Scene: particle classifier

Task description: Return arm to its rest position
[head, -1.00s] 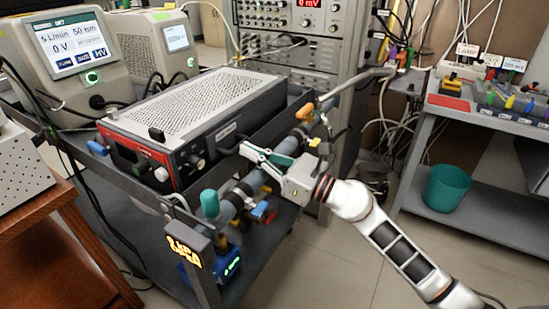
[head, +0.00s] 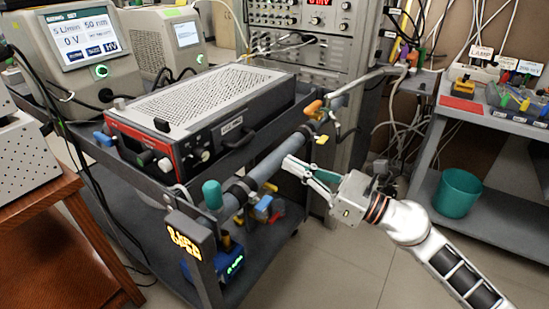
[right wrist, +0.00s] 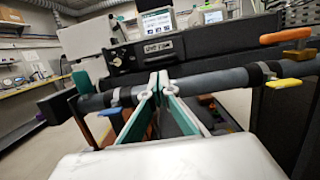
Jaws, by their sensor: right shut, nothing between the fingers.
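My right gripper (head: 290,164) is in front of the cart, at the right of the grey pipe along its side. It is shut and empty, and its tips look apart from the pipe. In the right wrist view its green-padded fingers (right wrist: 157,80) meet at the tips in front of the pipe. My right arm (head: 440,255) comes in from the lower right. My left gripper is not in view.
The pipe (head: 270,165) has a teal cap (head: 212,194) and an orange-handled valve (head: 313,108). The cart carries a red-black instrument (head: 200,120) and a display unit (head: 80,45). A shelf (head: 500,125) with a teal bin (head: 456,193) stands at right. Open floor (head: 330,265) lies between.

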